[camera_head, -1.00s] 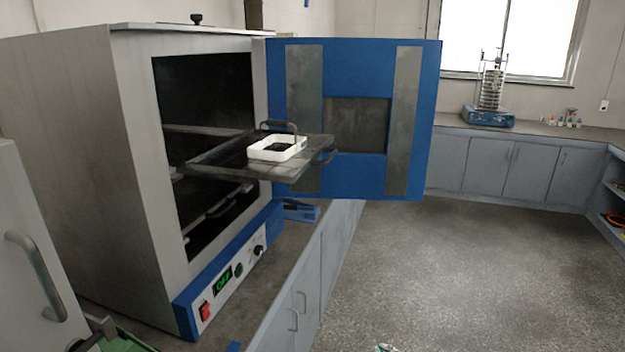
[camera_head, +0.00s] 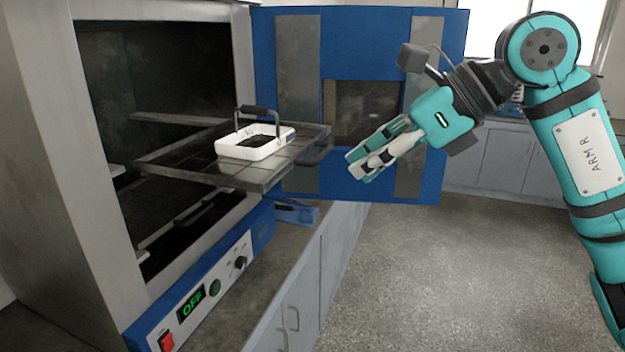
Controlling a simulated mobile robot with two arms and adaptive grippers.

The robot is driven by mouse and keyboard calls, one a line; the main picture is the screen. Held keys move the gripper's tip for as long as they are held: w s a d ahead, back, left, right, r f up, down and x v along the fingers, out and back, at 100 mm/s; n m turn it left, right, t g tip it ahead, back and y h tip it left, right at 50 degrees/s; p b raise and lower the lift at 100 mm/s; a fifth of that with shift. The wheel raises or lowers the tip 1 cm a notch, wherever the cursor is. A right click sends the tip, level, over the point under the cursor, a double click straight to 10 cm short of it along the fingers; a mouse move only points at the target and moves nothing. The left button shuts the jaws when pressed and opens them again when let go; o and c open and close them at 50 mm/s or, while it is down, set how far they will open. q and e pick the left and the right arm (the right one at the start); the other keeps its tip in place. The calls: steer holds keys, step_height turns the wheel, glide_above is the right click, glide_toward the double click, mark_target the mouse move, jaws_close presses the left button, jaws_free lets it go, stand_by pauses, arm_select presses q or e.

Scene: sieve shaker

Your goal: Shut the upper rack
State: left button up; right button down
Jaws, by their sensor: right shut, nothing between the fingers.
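The upper rack (camera_head: 190,175) is a dark flat tray pulled well out of the grey oven (camera_head: 52,150). Its front handle (camera_head: 316,153) faces right. A white basket (camera_head: 232,147) with a raised dark handle stands on the rack and holds something dark. My right gripper (camera_head: 357,170), teal and white, is shut and empty. It hangs to the right of the rack's front handle, in front of the open door, with a gap between. My left gripper is out of view.
The blue oven door (camera_head: 455,90) stands wide open behind the rack. A lower rack (camera_head: 190,214) sits inside the oven. The control panel (camera_head: 205,290) reads OFF. A blue object (camera_head: 296,212) lies on the counter below. The floor at right is clear.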

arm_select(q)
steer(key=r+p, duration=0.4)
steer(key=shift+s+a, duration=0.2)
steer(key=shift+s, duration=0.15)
arm_select(e)
steer(key=a+r+x, duration=0.1)
steer(key=r+x, duration=0.1)
steer(key=x, duration=1)
steer(key=shift+w+a+f, duration=0.2)
steer(key=shift+a, duration=0.5)
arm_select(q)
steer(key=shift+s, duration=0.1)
arm_select(e)
steer(key=shift+a, duration=0.1)
